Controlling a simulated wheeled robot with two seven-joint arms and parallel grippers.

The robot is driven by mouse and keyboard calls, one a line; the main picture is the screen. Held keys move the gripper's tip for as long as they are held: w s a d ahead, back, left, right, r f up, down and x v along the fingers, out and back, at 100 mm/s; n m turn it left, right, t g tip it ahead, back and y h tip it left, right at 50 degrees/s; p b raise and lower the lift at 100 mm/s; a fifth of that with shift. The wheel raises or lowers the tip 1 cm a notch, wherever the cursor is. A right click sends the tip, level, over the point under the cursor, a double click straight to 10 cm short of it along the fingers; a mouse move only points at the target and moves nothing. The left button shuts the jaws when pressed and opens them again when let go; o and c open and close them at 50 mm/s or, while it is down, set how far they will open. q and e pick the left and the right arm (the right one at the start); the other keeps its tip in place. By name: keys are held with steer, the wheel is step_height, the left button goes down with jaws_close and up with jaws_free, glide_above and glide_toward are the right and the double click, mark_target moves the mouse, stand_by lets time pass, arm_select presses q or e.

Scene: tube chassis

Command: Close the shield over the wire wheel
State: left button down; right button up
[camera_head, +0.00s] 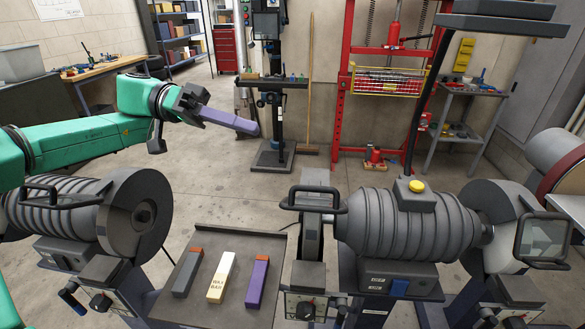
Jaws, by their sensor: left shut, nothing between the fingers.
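Two grey bench grinders stand in front of me. On the right one (405,230), a framed clear shield (543,240) hangs in front of the right wheel housing (487,215). A dark looped frame (313,197) sits at its left wheel housing (311,232), seen nearly edge-on. The left grinder (55,220) has a wheel housing (137,215) at its right end and another dark frame (52,190) at its left. I cannot tell which wheel is the wire one. My left gripper (254,128) is shut and empty, in the air above and between the grinders. My right gripper is out of view.
A tray (205,313) with several bars, one a pale wax bar (222,277), lies between the grinders. Behind are a drill press (272,100), a red press frame (338,90) and a side table (465,95). The floor beyond the tray is clear.

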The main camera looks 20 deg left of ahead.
arm_select(q)
steer(key=d, duration=0.2)
steer(key=p, duration=0.3)
glide_above(297, 202)
steer(key=f, duration=0.3)
steer(key=shift+w+a+f, duration=0.1)
steer(key=shift+w+f, duration=0.1)
steer(key=shift+f, duration=0.05)
steer(key=shift+s+f, duration=0.1)
steer(key=shift+s, duration=0.05)
steer(key=shift+w+f, duration=0.15)
steer(key=shift+w, duration=0.05)
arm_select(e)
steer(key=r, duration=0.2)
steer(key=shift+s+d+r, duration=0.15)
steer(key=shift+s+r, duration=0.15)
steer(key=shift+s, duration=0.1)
arm_select(q)
steer(key=shift+s, duration=0.1)
